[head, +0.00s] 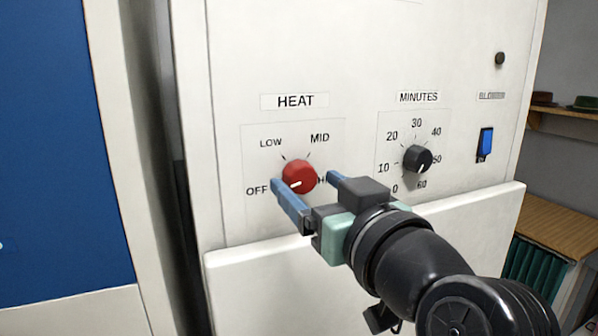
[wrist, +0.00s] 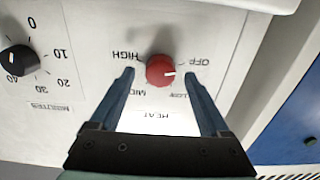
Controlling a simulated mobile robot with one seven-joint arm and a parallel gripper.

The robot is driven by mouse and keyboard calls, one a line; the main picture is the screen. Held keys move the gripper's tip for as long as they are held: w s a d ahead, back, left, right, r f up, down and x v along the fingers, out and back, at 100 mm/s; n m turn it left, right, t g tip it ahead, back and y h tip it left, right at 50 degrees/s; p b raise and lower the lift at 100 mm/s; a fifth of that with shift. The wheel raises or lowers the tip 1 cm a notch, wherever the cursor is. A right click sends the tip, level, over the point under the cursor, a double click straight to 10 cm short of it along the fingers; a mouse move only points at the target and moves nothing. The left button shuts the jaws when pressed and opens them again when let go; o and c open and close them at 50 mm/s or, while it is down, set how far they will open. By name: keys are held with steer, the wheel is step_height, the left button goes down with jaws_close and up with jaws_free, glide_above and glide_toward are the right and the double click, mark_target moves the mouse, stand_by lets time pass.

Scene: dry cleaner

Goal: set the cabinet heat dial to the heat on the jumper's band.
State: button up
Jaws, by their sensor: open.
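The red heat dial (head: 299,176) is on the white cabinet front, under the HEAT label. OFF, LOW and MID show around it in the head view; HIGH is mostly hidden by my gripper there but reads upside down in the wrist view. The dial's white pointer mark faces the OFF side. My gripper (head: 304,180) is open, with one blue finger on each side of the dial. In the wrist view the dial (wrist: 160,69) sits between the fingertips, with gaps at both sides. No jumper or band is in view.
A black minutes dial (head: 417,158) is right of the heat dial, beside my arm. A blue blower switch (head: 485,144) is further right. A ledge of the cabinet juts out below the dials. A wooden shelf (head: 560,115) and counter (head: 555,228) stand at the right.

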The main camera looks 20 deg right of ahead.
steer(key=shift+w, duration=0.5)
steer(key=shift+c, duration=0.2)
jaws_close()
